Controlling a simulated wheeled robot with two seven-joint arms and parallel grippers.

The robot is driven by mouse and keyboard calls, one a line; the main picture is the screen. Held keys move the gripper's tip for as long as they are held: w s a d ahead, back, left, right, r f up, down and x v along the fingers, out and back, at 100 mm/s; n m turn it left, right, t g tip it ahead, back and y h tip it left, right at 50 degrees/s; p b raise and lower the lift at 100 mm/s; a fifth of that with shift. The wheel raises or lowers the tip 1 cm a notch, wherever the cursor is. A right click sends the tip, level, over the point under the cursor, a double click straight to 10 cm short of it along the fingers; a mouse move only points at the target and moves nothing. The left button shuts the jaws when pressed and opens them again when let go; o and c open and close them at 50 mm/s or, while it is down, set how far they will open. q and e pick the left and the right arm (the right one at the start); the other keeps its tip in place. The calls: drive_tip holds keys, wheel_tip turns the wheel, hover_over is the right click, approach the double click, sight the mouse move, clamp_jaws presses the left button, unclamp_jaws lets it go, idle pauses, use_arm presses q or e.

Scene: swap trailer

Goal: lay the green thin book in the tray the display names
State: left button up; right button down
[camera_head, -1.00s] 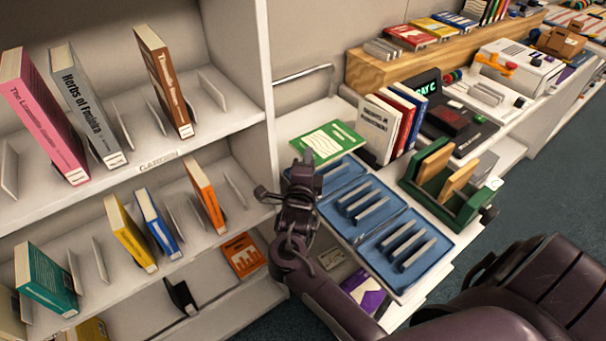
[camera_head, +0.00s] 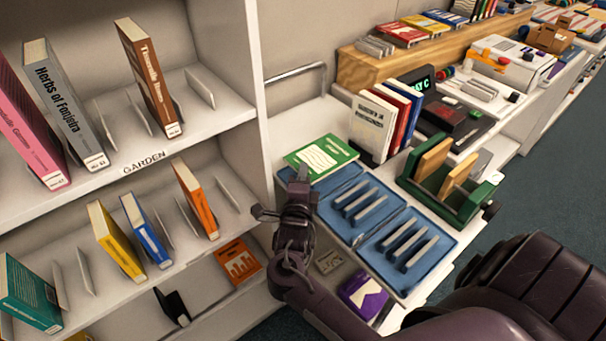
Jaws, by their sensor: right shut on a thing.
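The green thin book (camera_head: 321,156), with a white patch on its cover, lies nearly flat at the far end of the row of blue trays. My right gripper (camera_head: 301,178) is at the book's near left edge and shut on it; the fingertips are hard to make out. A blue tray (camera_head: 335,222) with grey dividers lies just nearer than the book, and another blue tray (camera_head: 447,244) lies nearer still. The book covers what is directly under it. The small display (camera_head: 420,79) shows green letters ending in "C"; its left part is hidden. My left gripper is out of view.
A shelf with upright books and a GARDEN label (camera_head: 144,162) stands at left. White, red and blue books (camera_head: 374,124) stand behind the trays. A green rack (camera_head: 463,207) with wooden slats is right of them. A purple box (camera_head: 362,294) is below the trays.

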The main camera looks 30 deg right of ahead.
drive_tip(key=c, duration=1.5)
unclamp_jaws()
drive_tip(key=shift+f, duration=0.1)
drive_tip(key=shift+r+p, duration=0.35)
drive_tip(key=shift+p, duration=0.1)
drive_tip(key=shift+r+p, duration=0.55)
drive_tip(key=shift+s+a+f+b, duration=0.6)
drive_tip(key=shift+s+a, duration=0.05)
drive_tip(key=shift+s, duration=0.1)
drive_tip(key=b+v, duration=0.1)
drive_tip(key=v, duration=0.9)
drive_tip(key=shift+r, duration=0.35)
